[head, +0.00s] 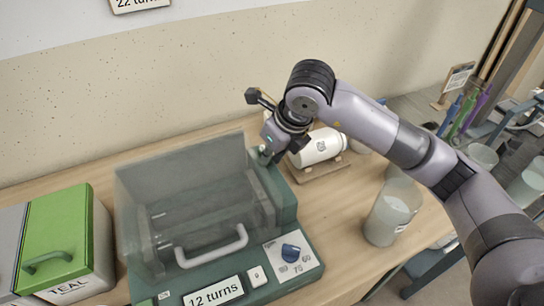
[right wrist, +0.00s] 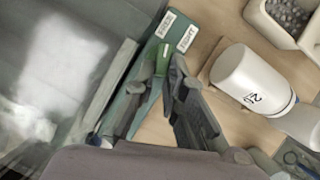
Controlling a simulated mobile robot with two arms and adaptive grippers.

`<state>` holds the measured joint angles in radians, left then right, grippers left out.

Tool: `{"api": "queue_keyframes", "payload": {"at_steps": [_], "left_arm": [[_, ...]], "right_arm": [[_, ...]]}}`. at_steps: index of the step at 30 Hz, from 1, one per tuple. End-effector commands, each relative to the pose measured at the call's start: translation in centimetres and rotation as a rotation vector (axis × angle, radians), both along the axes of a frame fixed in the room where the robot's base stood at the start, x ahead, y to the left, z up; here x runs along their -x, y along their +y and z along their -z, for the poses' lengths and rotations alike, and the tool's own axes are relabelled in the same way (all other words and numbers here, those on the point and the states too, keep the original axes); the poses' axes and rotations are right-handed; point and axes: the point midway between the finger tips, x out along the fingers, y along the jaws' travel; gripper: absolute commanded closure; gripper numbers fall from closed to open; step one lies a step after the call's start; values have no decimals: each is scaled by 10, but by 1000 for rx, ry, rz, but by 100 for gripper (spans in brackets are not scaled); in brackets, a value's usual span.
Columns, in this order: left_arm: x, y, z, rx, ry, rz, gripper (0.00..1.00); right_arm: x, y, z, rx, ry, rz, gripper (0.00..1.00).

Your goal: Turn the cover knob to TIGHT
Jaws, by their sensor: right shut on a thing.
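The green machine (head: 287,192) stands on the wooden table with its clear grey cover (head: 185,165) down. The cover knob (right wrist: 163,55) is a green lever at the machine's far right corner, with a pale mark on top. A TIGHT label (right wrist: 188,38) and another label (right wrist: 166,25), hard to read, lie just beyond it. My right gripper (head: 265,155) comes down over that corner. In the right wrist view its fingers (right wrist: 157,78) are closed on the knob from both sides. The fingers hide part of the knob, and I cannot tell exactly which label its mark faces. My left gripper is out of view.
A white bottle (head: 318,147) lies on a wooden stand close right of the gripper. A translucent bucket (head: 386,219) stands at the table's right. A green-lidded TEAL box (head: 62,225) stands left.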

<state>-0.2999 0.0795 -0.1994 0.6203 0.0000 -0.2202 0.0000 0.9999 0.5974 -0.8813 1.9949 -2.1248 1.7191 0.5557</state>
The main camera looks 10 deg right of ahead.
Motion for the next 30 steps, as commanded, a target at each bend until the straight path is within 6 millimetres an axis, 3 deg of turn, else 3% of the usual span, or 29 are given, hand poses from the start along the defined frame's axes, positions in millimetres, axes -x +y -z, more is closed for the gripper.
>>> {"api": "queue_keyframes", "payload": {"at_steps": [12,27,28,30], "left_arm": [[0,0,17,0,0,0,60],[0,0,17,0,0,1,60],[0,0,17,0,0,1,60],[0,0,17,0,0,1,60]], "right_arm": [[1,4,0,0,-2,188,100],[1,4,-1,-2,-1,211,100],[1,4,-1,-2,-1,211,88],[1,4,-1,-1,-2,210,83]]}}
